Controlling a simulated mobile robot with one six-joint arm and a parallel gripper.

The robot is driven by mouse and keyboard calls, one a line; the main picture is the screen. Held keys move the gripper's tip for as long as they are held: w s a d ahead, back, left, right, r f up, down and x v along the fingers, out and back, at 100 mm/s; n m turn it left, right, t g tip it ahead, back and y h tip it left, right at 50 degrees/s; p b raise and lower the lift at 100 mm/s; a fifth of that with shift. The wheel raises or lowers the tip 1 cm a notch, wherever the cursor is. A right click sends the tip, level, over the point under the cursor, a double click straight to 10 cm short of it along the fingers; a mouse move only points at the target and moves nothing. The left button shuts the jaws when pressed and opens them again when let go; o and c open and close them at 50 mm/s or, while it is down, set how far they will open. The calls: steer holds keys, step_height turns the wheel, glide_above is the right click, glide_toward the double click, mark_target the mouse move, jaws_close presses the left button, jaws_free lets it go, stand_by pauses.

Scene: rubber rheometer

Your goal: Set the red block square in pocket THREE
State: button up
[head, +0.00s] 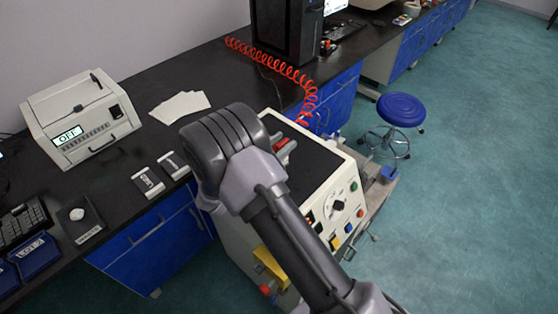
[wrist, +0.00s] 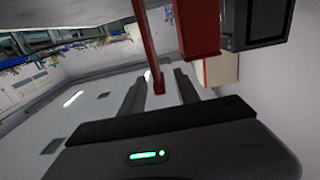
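My gripper (wrist: 160,92) shows in the wrist view with two dark grey fingers standing apart. Two red, bar-like parts (wrist: 197,28) show there, one ending between the fingers and a wider one to the right. I cannot tell whether they are the red block or parts of my gripper. In the head view, small red parts (head: 281,143) show beside my wrist, above the dark top of the cream machine (head: 337,204). My arm hides much there. Two small grey-white holders (head: 148,181) lie on the bench edge, left of my wrist. I cannot make out a pocket marked THREE.
A cream instrument reading OFF (head: 82,118) stands on the black bench, beside white sheets (head: 180,106). A red coiled hose (head: 270,62) runs past a black computer tower (head: 287,30). A blue stool (head: 400,109) stands right.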

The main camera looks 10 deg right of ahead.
steer(key=shift+w+d, duration=0.15)
steer(key=shift+d, duration=0.1)
steer(key=shift+a, duration=0.1)
jaws_close()
stand_by(1.2)
